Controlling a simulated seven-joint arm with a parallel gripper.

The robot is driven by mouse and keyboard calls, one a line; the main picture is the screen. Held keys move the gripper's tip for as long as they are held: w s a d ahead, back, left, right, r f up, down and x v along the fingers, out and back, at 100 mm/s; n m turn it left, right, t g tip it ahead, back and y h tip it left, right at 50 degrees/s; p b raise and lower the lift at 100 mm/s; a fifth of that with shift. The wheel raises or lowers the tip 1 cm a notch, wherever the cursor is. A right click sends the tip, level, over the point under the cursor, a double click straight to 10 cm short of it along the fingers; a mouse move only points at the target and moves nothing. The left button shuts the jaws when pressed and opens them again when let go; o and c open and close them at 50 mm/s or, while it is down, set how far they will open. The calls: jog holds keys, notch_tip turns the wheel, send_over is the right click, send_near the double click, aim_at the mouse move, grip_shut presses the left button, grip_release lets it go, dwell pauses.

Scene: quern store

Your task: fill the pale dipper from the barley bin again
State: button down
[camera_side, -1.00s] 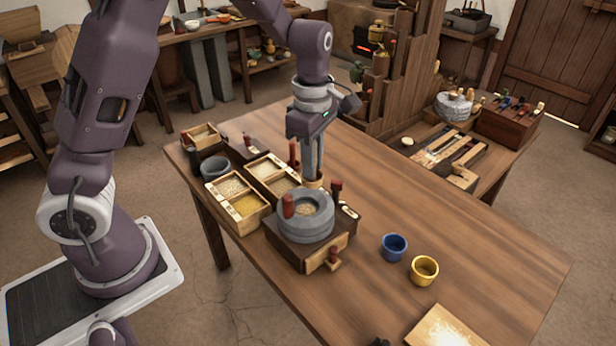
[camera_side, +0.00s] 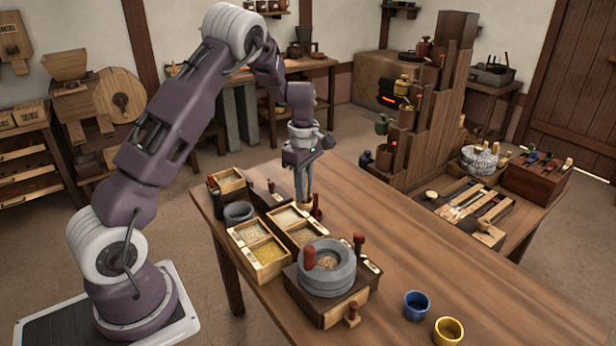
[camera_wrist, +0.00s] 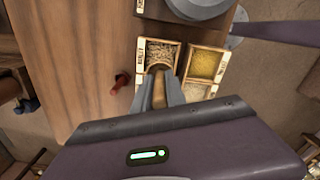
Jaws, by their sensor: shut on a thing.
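My gripper (camera_side: 303,193) is shut on the pale dipper (camera_side: 306,205), just above the far pair of grain bins. In the wrist view the dipper (camera_wrist: 158,70) shows between my fingertips (camera_wrist: 160,92), partly hidden by them. It overlaps the edge of a bin of brownish grain (camera_wrist: 158,50); I cannot tell whether it touches the grain, or what is in it. A bin of yellow grain (camera_wrist: 205,64) and one of paler grain (camera_wrist: 196,91) lie to the right. I cannot read the bin labels, so I cannot tell which is barley.
The stone quern (camera_side: 327,272), with a red handle (camera_side: 309,257), stands in front of the bins. A grey bowl (camera_side: 239,212) is to their left. A blue cup (camera_side: 416,304) and a yellow cup (camera_side: 448,331) stand at right. The table between is clear.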

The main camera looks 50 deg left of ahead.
aim_at(304, 207)
notch_tip(304, 207, down, 14)
jog(key=shift+f, duration=0.1)
dwell(0.7)
dwell(1.2)
jog(key=shift+r, duration=4.1)
